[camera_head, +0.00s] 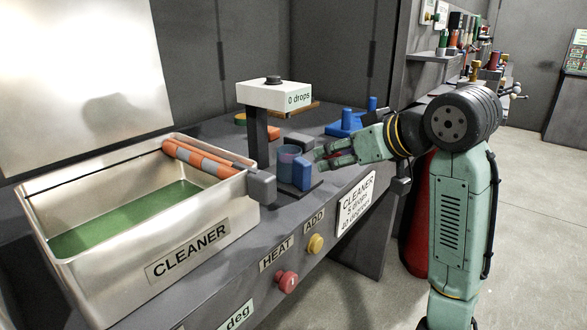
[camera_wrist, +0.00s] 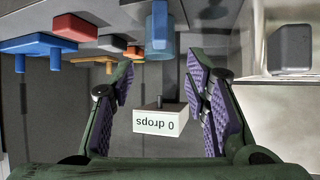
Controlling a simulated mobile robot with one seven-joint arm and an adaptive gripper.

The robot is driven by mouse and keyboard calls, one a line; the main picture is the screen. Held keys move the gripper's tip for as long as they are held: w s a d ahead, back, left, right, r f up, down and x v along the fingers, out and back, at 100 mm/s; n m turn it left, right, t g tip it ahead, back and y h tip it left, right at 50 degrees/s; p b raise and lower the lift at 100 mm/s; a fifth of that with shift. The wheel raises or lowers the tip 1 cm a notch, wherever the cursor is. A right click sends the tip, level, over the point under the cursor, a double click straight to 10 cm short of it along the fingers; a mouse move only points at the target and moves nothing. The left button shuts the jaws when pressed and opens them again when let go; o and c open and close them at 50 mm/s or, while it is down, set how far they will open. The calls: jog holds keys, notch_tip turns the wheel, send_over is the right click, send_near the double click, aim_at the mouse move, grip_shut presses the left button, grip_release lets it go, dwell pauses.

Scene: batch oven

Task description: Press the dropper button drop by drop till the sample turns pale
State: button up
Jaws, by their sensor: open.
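The dropper is a white box (camera_head: 274,95) on a dark post, reading "0 drops", with a black button (camera_head: 273,79) on top. A blue block (camera_head: 302,175) stands in front of the cup. My gripper (camera_head: 322,158) is open, just right of the cup and lower than the button. The wrist view is upside down. There the dropper box (camera_wrist: 160,122) shows between my open fingers (camera_wrist: 163,90), and the bluish cup (camera_wrist: 162,42) shows above them. The button is hidden there.
A metal tank (camera_head: 190,256) labelled CLEANER, holding green liquid, stands left. A red HEAT knob (camera_head: 287,282) and yellow ADD knob (camera_head: 315,243) are on the bench front. A card (camera_head: 355,207) reads "CLEANER 5 drops 40 degrees". Blue fixtures (camera_head: 346,124) stand behind my gripper.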

jog(key=shift+c, duration=0.3)
grip_shut()
dwell(0.3)
dwell(1.2)
